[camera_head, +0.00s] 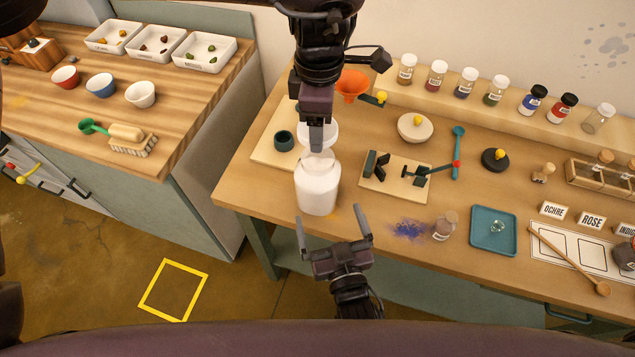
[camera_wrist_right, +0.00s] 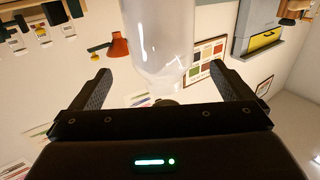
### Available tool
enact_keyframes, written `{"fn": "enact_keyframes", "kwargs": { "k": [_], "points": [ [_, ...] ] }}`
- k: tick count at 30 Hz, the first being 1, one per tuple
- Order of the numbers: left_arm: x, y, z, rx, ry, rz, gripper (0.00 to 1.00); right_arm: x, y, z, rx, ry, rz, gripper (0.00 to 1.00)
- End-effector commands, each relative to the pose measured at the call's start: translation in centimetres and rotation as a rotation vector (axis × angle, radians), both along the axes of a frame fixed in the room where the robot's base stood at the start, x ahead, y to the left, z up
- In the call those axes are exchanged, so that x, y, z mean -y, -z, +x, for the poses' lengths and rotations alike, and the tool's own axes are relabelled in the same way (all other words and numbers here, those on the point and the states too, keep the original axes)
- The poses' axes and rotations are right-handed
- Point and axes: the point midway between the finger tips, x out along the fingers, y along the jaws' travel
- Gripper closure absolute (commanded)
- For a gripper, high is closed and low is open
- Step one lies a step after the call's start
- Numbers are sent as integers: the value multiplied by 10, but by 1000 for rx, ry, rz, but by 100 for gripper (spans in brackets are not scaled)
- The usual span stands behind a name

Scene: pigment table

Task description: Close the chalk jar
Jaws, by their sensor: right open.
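The white chalk jar (camera_head: 317,190) stands upright at the table's front left edge. A white round piece (camera_head: 331,131), perhaps its lid, shows just above and behind the jar's mouth, partly hidden by my left gripper (camera_head: 316,138). The left fingers point down close over the jar; I cannot tell whether they grip that piece. My right gripper (camera_head: 335,238) is open and empty, in front of the jar and apart from it. In the right wrist view, a pale translucent jar-shaped body (camera_wrist_right: 160,40) shows beyond and between the open fingers (camera_wrist_right: 165,90).
A separate wooden counter (camera_head: 190,90) stands left across a gap.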

Motion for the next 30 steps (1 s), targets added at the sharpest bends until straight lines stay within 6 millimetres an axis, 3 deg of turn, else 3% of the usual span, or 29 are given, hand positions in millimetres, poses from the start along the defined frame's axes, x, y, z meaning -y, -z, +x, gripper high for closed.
{"fn": "enact_keyframes", "kwargs": {
  "k": [6, 13, 18, 28, 30],
  "points": [
    [0, 0, 0, 0, 0, 0, 56, -10, -1, 44, 3, 1, -1, 0],
    [0, 0, 0, 0, 0, 0, 56, -19, 0, 77, 2, 0, -1, 0],
    [0, 0, 0, 0, 0, 0, 56, -21, 0, 88, -1, -1, -1, 0],
    [0, 0, 0, 0, 0, 0, 56, -22, 0, 90, -1, -1, 0, 0],
    [0, 0, 0, 0, 0, 0, 56, -22, 0, 90, -1, 0, 0, 8]
  ]
}}
